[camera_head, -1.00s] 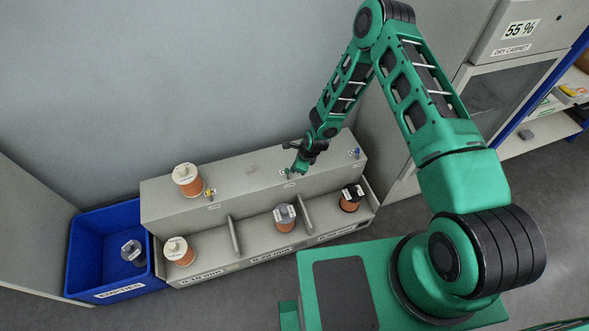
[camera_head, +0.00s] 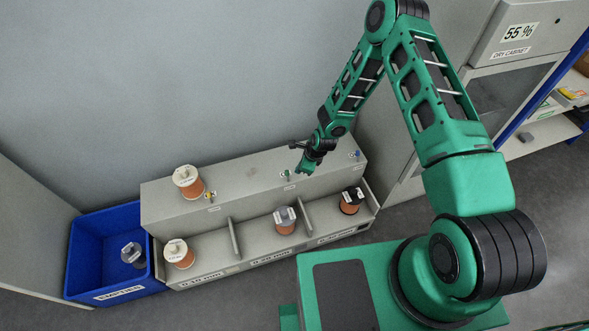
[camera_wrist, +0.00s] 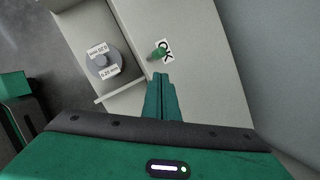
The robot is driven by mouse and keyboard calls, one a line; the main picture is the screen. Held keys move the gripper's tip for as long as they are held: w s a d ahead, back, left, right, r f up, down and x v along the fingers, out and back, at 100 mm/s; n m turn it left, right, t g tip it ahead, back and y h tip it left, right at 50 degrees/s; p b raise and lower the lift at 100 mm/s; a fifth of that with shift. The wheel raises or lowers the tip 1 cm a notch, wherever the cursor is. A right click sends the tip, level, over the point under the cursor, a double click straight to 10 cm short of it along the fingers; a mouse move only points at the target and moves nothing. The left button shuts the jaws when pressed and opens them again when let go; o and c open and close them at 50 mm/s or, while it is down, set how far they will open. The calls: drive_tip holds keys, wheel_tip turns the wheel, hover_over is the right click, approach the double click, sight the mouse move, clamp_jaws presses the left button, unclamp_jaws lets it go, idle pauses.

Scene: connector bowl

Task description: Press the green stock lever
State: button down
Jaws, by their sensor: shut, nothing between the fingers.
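The green stock lever (camera_head: 286,173) is a small green knob on the top of the grey rack (camera_head: 250,178). In the wrist view the green lever (camera_wrist: 159,52) sits beside a white label reading "OK". My gripper (camera_head: 304,172) is shut and empty, above the rack and just right of the lever in the head view. In the wrist view the closed fingertips (camera_wrist: 161,77) point towards the lever, with a small gap between them in the picture. The exact height of the tips over the rack is hard to tell.
A yellow lever (camera_head: 210,195) and a blue lever (camera_head: 357,154) are on the same rack top. A copper spool (camera_head: 188,182) stands at its left. Several spools sit in the front bays. A blue bin (camera_head: 105,223) is at left; a dry cabinet (camera_head: 510,85) is at right.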

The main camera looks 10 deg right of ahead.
drive_tip(key=w+d+r, duration=0.3)
drive_tip(key=r, duration=0.6)
drive_tip(key=shift+r, duration=0.35)
